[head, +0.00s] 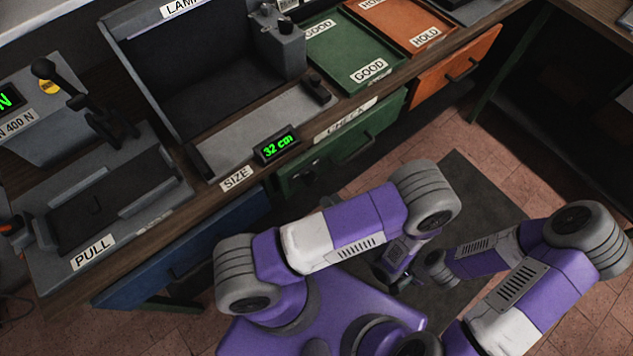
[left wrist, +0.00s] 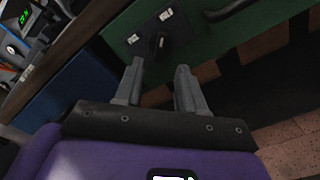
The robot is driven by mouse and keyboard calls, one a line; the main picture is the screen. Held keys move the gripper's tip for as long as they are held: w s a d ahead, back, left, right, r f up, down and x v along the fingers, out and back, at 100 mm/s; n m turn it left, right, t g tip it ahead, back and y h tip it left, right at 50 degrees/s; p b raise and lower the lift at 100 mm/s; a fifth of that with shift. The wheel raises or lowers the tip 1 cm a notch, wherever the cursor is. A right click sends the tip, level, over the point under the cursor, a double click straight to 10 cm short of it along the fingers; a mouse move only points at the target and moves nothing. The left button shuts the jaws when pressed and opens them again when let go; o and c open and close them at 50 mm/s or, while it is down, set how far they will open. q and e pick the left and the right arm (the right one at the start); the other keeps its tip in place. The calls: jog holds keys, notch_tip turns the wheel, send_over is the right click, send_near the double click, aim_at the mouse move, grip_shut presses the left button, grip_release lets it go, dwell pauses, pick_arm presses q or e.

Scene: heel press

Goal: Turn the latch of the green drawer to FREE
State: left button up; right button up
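The green drawer (head: 352,143) is shut under the CHECK label, at the bench front. Its latch is a small dark knob (left wrist: 159,43) in the left wrist view, with two small white labels (left wrist: 134,38) beside it, too small to read. I cannot tell which label the knob points at. My left gripper (left wrist: 160,65) is open and empty. Its two fingers are apart and point towards the latch; no contact is visible.
A blue drawer (head: 190,255) is to the left of the green one, and an orange drawer (head: 455,68) to the right. The green drawer's handle (head: 354,150) sticks out right of the latch. A dark mat (head: 480,190) lies on the tiled floor.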

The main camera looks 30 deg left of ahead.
aim_at(314, 181)
pick_arm(q)
jog(key=x, duration=0.7)
jog(key=shift+w+a+r, duration=0.15)
grip_shut()
